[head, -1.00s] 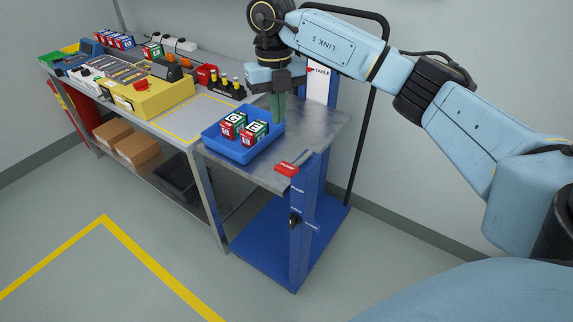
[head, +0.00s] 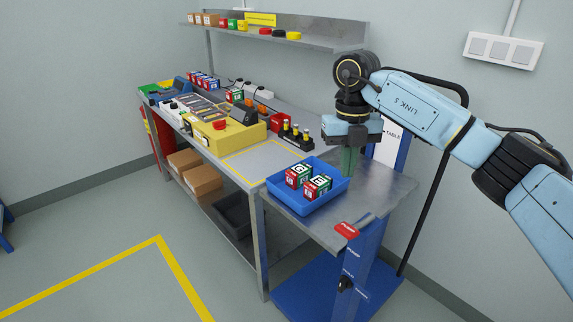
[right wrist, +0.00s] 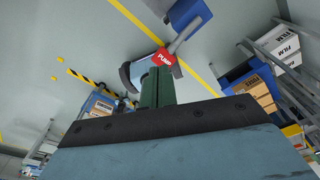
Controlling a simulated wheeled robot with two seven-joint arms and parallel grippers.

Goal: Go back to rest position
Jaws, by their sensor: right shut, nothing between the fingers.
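My right gripper (head: 349,162) hangs fingers down at the right of the blue tray (head: 277,203), by its far right side. Its green fingers are together with nothing between them. They also show shut in the right wrist view (right wrist: 157,86). I cannot tell the exact gap between fingers and tabletop. My left gripper is not in view.
A red PUMP pedal (head: 347,230) sticks out at the table's front edge. The workbench to the left carries a yellow box (head: 222,133) and a black rack (head: 296,137). A shelf (head: 330,40) hangs above it. The floor at front left is clear.

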